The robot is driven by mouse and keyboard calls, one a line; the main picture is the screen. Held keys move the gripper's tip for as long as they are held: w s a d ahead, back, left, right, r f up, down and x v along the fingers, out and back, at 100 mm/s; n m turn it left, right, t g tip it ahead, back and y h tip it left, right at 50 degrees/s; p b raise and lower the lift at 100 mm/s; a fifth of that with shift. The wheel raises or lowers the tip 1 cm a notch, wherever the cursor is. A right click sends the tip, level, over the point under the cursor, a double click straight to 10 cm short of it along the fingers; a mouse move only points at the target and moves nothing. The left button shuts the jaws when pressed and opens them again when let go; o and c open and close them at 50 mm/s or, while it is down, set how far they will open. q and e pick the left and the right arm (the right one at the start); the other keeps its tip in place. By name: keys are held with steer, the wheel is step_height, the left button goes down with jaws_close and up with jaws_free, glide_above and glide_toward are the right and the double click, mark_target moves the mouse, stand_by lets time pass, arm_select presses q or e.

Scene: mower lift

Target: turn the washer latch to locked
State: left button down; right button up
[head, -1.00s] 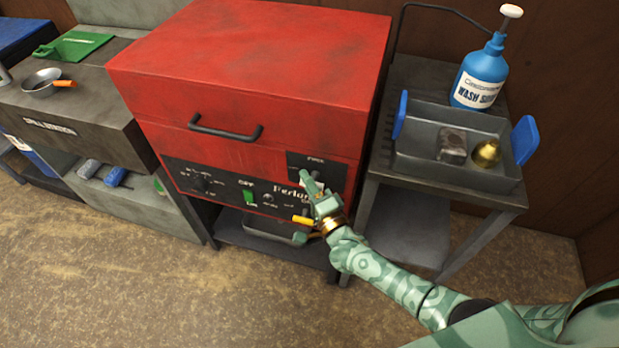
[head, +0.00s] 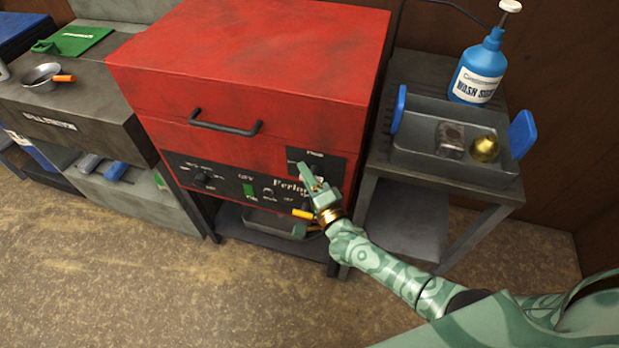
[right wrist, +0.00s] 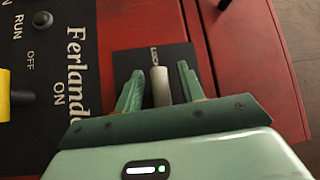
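The red washer (head: 250,60) stands in the middle of the head view, with a dark control panel on its front. The latch's black plate (head: 330,160) is at the panel's right end. In the right wrist view the latch handle (right wrist: 160,86) is a pale grey bar standing across the black plate. My right gripper (head: 311,176) is at the latch and partly hides it in the head view. In the right wrist view its green fingers (right wrist: 160,88) are open, one on each side of the handle, with visible gaps. My left gripper is out of view.
A grey cart (head: 440,172) with a tray and a blue bottle (head: 479,70) stands on the right. The floor in front is clear.

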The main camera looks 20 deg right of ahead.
steer(key=p+v, duration=0.2)
steer(key=v, duration=1.4)
steer(key=shift+s, duration=0.2)
